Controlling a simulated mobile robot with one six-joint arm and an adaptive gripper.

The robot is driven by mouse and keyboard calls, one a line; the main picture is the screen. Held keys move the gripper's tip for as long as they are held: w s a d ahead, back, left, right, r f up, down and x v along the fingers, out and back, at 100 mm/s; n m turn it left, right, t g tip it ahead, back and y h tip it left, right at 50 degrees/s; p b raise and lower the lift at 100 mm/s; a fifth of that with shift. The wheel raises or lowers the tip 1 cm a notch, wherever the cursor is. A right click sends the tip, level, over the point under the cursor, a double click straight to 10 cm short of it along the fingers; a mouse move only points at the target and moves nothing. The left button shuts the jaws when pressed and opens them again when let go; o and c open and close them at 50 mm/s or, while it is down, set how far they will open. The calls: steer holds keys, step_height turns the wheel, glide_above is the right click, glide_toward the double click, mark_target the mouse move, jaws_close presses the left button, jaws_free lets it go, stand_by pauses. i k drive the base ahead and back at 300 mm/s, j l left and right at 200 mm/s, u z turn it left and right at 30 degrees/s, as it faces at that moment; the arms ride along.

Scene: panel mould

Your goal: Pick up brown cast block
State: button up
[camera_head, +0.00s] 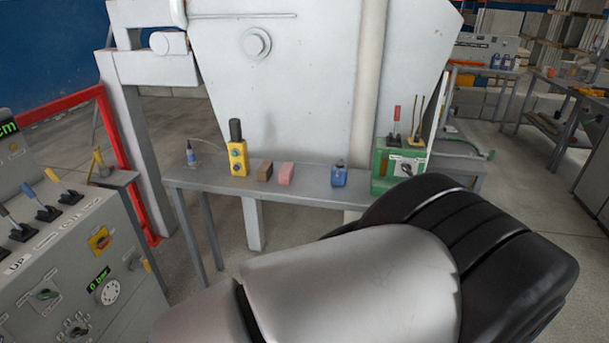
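The brown cast block (265,171) stands on a narrow grey metal table (315,190) in front of a large pale machine. It sits between a yellow control box (237,158) on its left and a pink block (286,173) close on its right. A silver and black part of my own arm fills the lower right of the view, nearer than the table. My gripper's fingers do not show, so I cannot see whether it is open or shut.
A small bottle (191,155), a blue object (339,175) and a green lever box (398,165) also stand on the table. A grey control console (75,260) with levers is at the left. A red frame (110,130) rises behind it. Bare floor shows under the table.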

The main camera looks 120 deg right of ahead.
mark_target(265, 171)
steer(key=z, duration=3.7)
steer(key=i+j+z, duration=0.15)
steer(key=i, duration=0.45)
steer(key=i+j+z, duration=0.15)
steer(key=i+j, duration=0.15)
steer(key=i, duration=0.25)
steer(key=i+j+z, duration=0.15)
steer(key=i+j, duration=0.2)
steer(key=i, duration=0.2)
steer(key=i+j+z, duration=0.1)
steer(key=i+j, duration=0.3)
steer(key=i, duration=0.15)
